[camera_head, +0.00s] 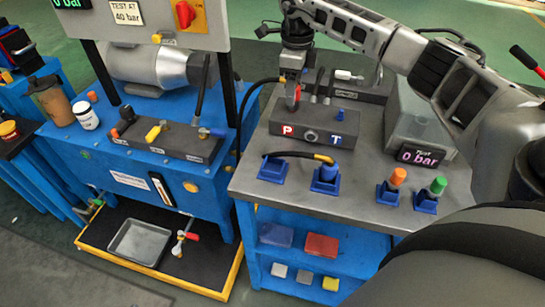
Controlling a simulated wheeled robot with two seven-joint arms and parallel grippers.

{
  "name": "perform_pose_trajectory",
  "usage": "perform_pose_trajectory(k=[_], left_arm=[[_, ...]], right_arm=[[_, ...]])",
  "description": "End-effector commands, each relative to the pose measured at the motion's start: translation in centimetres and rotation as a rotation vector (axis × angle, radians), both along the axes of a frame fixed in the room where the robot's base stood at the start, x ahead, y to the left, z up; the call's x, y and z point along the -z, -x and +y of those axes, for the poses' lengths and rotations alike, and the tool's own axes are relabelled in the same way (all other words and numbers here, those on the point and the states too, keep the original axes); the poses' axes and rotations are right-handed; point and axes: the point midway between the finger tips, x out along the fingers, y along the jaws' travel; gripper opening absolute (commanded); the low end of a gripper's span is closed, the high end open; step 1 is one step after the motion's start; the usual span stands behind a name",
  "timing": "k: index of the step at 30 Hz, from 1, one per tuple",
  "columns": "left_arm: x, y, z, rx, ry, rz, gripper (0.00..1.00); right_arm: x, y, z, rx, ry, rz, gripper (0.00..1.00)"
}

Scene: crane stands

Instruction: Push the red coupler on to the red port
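My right gripper (292,82) comes in from the upper right and points down over the left end of a dark port block (312,138). It looks shut on the red coupler (297,93), of which a red part shows at the fingertips. A black hose (262,83) leads away from it to the left. The block's front carries a red P (287,130) at left and a blue T (336,139) at right. The red port itself is hidden by the gripper and coupler, and I cannot tell whether the two touch. My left gripper is not in view.
A black hose with a yellow end (322,158) lies over blue holders in front of the block. Orange (398,177) and green (438,185) caps stand in blue holders at right. A grey box with a 0 bar display (421,155) stands at right. The bench's front (300,203) is clear.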

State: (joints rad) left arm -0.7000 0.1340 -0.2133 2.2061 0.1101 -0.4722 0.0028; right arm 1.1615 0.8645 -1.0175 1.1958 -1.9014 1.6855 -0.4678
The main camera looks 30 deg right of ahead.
Motion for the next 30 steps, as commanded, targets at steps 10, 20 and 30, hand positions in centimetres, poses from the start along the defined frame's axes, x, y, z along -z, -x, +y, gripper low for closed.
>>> perform_pose_trajectory(k=[10, 20, 30], left_arm=[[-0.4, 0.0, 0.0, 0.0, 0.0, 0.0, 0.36], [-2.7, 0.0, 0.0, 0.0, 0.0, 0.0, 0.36], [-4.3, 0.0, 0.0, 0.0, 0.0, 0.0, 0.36]], right_arm=[[-0.4, 0.0, 0.0, 0.0, 0.0, 0.0, 0.56], [-3.1, 0.0, 0.0, 0.0, 0.0, 0.0, 0.56], [-5.1, 0.0, 0.0, 0.0, 0.001, 0.001, 0.56]])
